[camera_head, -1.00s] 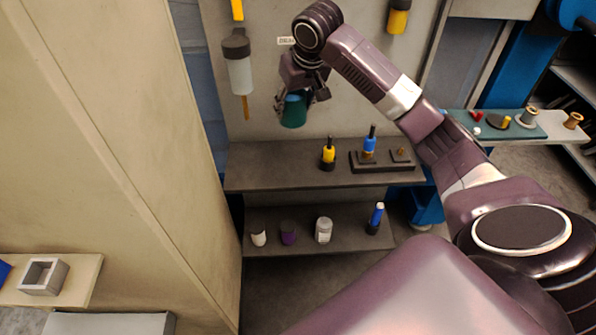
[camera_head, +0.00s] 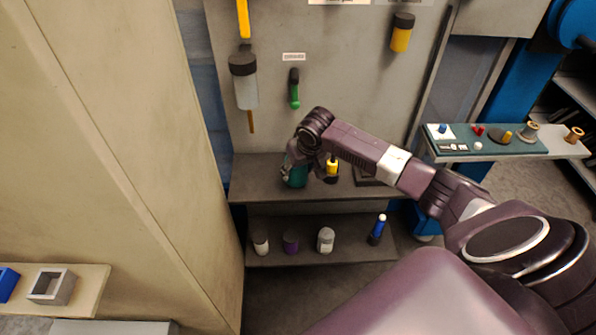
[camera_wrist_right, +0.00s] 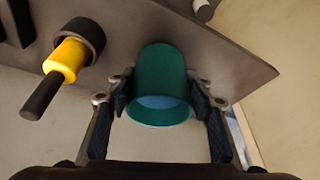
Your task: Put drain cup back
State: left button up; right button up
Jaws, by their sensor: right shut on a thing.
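The drain cup (camera_head: 296,178) is teal with a paler blue inside. It also shows in the right wrist view (camera_wrist_right: 160,92), between the two fingers. My right gripper (camera_head: 303,165) is shut on it, over the left part of the upper shelf. The fingers (camera_wrist_right: 160,100) are at both sides of the cup. I cannot tell whether the cup touches the shelf. A green piece with a black top (camera_head: 294,90) hangs on the wall above, under a small white label (camera_head: 293,57) too blurred to read. My left gripper is not in view.
The upper shelf (camera_head: 250,180) holds a yellow-and-black bottle (camera_head: 332,168) close right of the gripper and a dark block (camera_head: 370,176). The lower shelf (camera_head: 345,250) holds several small containers. A clear cylinder with a dark cap (camera_head: 245,88) hangs left of the green piece.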

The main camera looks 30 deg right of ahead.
jog(key=shift+f, duration=0.6)
jog(key=o, duration=1.3)
jog(key=shift+f, duration=0.1)
jog(key=v, duration=1.2)
jog(key=shift+b, duration=0.45)
